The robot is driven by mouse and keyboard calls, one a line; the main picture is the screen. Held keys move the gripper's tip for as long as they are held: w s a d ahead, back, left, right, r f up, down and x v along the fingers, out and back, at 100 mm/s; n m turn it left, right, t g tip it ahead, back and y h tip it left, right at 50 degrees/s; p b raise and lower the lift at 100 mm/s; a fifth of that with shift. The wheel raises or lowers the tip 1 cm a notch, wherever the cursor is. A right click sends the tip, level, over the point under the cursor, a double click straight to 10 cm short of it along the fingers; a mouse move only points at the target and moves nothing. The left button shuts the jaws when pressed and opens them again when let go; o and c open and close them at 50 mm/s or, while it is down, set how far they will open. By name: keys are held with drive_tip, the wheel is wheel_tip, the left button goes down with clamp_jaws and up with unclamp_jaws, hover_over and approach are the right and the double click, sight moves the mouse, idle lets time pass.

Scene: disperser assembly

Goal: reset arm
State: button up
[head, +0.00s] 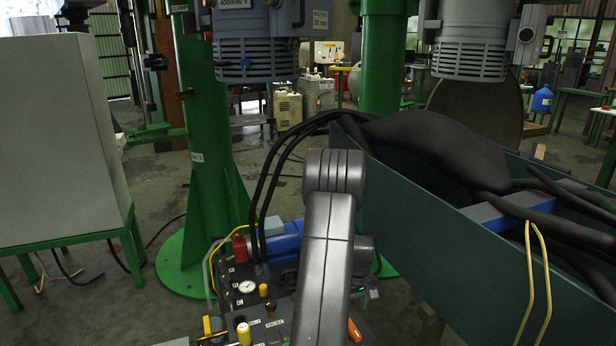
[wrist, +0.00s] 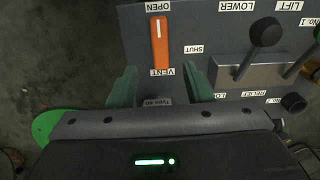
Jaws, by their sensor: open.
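My gripper (wrist: 160,82) shows in the wrist view with its two green fingers spread apart. Nothing is held between them. The orange vent lever (wrist: 160,42) lies just beyond the fingertips on the dark control panel (wrist: 208,20), pointing along the line between the OPEN and VENT labels. I cannot tell whether the fingers touch the panel. In the head view my arm reaches down over the panel (head: 285,304), and the orange lever (head: 354,330) shows beside it at the bottom. My fingers are hidden or too small to make out there.
In the wrist view a black-knobbed lever (wrist: 266,32) stands right of the fingers, with a black knob (wrist: 293,102) below it. In the head view, black hoses (head: 265,190), a green column (head: 208,120) and a dark green trough (head: 450,240) surround the arm.

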wheel_tip(320, 180, down, 9)
drive_tip(key=shift+f+b, duration=0.1)
drive_tip(key=shift+b, duration=0.95)
wheel_tip(320, 180, up, 15)
drive_tip(key=p, duration=0.4)
wheel_tip(320, 180, down, 15)
drive_tip(key=b, duration=0.4)
drive_tip(key=shift+m, duration=1.1)
drive_tip(key=m, duration=0.6)
